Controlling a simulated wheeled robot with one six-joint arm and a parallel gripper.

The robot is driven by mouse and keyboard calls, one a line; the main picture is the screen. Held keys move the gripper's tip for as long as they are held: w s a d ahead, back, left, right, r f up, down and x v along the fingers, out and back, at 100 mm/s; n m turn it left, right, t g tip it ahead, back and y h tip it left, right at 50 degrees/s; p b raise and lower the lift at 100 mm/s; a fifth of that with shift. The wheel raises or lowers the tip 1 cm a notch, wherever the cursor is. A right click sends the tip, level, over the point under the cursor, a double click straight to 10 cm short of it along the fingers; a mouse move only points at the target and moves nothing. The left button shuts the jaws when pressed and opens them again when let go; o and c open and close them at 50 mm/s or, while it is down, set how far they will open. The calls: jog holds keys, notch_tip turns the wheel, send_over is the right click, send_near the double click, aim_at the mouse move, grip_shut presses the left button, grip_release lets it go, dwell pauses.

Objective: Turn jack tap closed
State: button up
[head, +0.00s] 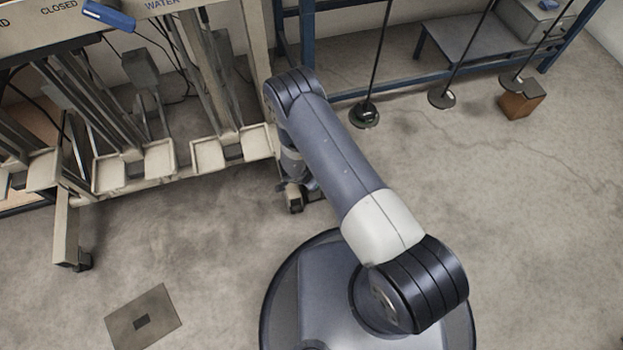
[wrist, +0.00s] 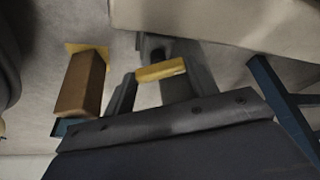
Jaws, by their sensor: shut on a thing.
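My gripper (wrist: 156,82) shows in the wrist view, with its dark fingers shut on a short yellow bar (wrist: 160,70). The bar lies across between the fingers, slightly tilted. No label shows on it, so I cannot tell from the pictures whether it is the jack tap's handle. In the head view my arm reaches up and left from my base, and its own links hide the gripper and the bar. A blue lever (head: 108,15) sits at the top left, beside the words CLOSED and WATER on a beige panel (head: 30,37).
The beige frame has white trays (head: 108,172) and a caster foot at its lower left. A blue rack (head: 398,82) stands at the back right, near hanging rods and a brown box (head: 522,100). A brown block (wrist: 80,85) shows left in the wrist view. Right-hand floor is open.

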jog(key=shift+w, duration=0.1)
jog(key=o, duration=1)
jog(key=shift+r, duration=0.1)
jog(key=p+v, duration=0.4)
jog(key=v, duration=0.6)
jog(key=shift+a+r, duration=0.15)
jog(key=shift+r, duration=0.1)
